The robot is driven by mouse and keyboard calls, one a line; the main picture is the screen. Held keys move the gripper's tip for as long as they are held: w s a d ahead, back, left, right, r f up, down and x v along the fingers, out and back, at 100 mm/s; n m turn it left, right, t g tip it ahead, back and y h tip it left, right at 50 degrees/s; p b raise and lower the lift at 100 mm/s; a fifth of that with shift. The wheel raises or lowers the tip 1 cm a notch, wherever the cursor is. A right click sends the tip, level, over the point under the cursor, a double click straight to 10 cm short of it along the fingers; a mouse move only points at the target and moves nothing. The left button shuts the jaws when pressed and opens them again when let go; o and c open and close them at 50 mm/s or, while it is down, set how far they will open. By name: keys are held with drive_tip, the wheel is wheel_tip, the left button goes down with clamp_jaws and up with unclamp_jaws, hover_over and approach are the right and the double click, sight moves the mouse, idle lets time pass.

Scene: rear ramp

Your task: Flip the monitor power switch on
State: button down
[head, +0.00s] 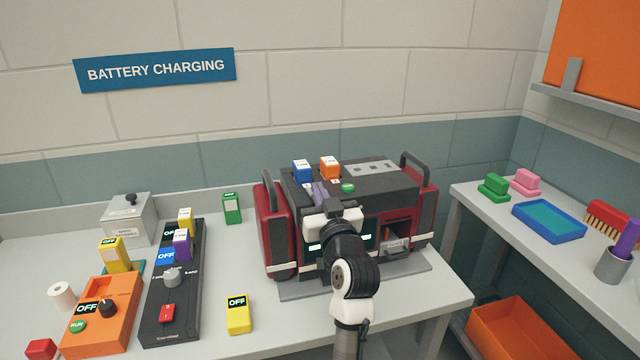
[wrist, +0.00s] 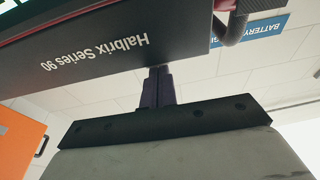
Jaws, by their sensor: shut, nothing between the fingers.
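The monitor (head: 375,183) is a dark grey and red unit with side handles, standing on the bench. Its front edge, lettered "Halbrix Series 90", shows upside down in the wrist view (wrist: 105,52). My gripper (head: 319,190) is at the front top edge of the monitor, left of its middle. In the wrist view its narrow purple fingers (wrist: 158,72) are together and empty, with their tips overlapping the lettered edge. I cannot tell whether they touch it. My arm hides much of the monitor's front with its lit screen. I cannot make out the power switch.
Blue (head: 302,171) and orange (head: 330,167) blocks and a green piece (head: 348,188) sit on the monitor. Chargers (head: 103,315) and battery packs stand to the left. A side bench with a blue tray (head: 548,222) is at right. Bare bench lies beside the yellow pack (head: 239,314).

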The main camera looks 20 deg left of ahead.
drive_tip(key=shift+f+b, duration=0.2)
drive_tip(key=shift+b, duration=0.1)
drive_tip(key=r+b+v, duration=0.1)
drive_tip(key=b+v, duration=0.3)
drive_tip(key=v, duration=0.5)
drive_tip(key=shift+s+d+t+y, duration=0.3)
drive_tip(key=shift+s+t, duration=0.05)
drive_tip(key=shift+t, duration=0.05)
idle(0.4)
drive_tip(key=shift+f, duration=0.1)
